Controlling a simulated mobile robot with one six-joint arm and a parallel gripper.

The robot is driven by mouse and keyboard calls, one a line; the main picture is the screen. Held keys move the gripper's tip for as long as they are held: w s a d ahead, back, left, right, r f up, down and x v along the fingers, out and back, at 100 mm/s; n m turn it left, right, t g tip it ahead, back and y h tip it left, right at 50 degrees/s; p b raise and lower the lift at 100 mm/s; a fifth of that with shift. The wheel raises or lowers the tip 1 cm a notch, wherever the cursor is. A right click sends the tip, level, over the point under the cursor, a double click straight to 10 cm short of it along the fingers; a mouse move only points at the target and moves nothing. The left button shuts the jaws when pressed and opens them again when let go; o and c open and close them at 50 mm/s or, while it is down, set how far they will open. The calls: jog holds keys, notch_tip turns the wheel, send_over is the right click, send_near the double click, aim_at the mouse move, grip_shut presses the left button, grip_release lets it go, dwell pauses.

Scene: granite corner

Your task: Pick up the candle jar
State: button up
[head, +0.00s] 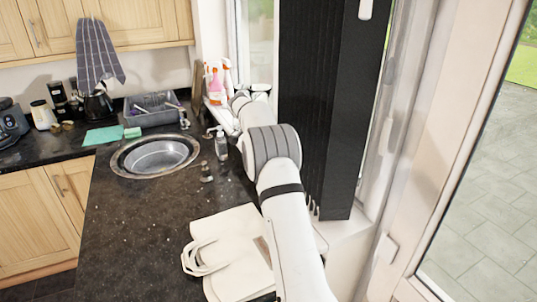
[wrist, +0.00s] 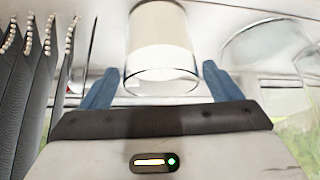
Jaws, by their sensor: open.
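The candle jar (wrist: 161,35), clear glass with cream wax, shows at the top centre of the wrist view. My gripper (wrist: 161,84) is open, with one blue finger on each side of the jar's near end. A gap shows between the jar and each finger, and I cannot tell whether any part touches. In the head view my arm reaches toward the window sill, and its end is hidden behind its own links. I cannot make out the jar there.
A dark blind (head: 315,100) hangs right beside my arm. Spray bottles (head: 214,88) stand on the sill to its left. A sink (head: 155,156), soap dispenser (head: 221,145) and cream bag (head: 232,250) are on the dark counter. A clear rounded shape (wrist: 265,48) lies right of the jar.

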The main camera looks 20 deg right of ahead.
jog(key=x, duration=0.3)
jog(key=shift+f+p, duration=0.15)
jog(key=shift+p, duration=0.2)
jog(key=c, duration=0.9)
jog(key=shift+w, duration=0.1)
jog(key=shift+c, duration=0.4)
